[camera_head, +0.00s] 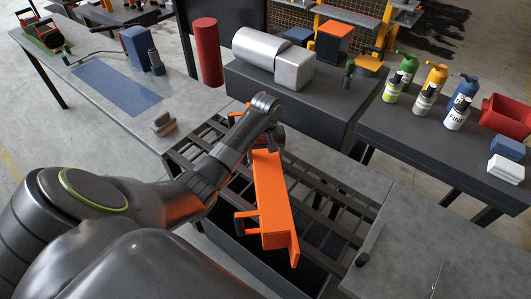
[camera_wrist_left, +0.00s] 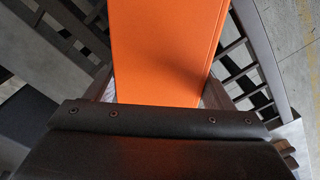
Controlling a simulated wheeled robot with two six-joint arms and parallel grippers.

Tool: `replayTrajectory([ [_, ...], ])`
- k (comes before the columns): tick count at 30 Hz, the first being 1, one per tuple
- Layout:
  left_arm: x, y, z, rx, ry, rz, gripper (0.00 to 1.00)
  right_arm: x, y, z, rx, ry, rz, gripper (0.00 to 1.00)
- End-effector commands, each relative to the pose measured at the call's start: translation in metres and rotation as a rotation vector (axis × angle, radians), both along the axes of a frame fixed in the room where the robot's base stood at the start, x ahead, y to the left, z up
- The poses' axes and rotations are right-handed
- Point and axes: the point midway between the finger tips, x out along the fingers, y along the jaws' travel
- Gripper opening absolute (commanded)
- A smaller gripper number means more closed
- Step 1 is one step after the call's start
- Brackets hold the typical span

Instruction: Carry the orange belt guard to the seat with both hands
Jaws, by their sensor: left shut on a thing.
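My right gripper is not in view. I cannot tell for sure which part is the seat.
A silver motor (camera_head: 262,48) and an orange-topped block (camera_head: 334,40) stand on a dark bench behind the grating. A red cylinder (camera_head: 206,52) stands to their left. Several bottles (camera_head: 433,78) and a red bin (camera_head: 507,115) are at right. The grey worktop (camera_head: 430,235) at lower right is mostly clear.

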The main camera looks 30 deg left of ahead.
Motion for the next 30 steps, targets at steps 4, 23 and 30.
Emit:
replayTrajectory([
  [4,0.0,0.0,-0.001,0.0,0.0,0.0,0.83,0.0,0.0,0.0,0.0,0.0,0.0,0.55],
  [23,0.001,0.001,0.025,0.003,-0.005,0.0,0.97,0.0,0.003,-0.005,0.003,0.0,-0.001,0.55],
  [30,0.001,0.0,0.085,0.001,-0.001,0.0,0.97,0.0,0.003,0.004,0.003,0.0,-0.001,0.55],
])
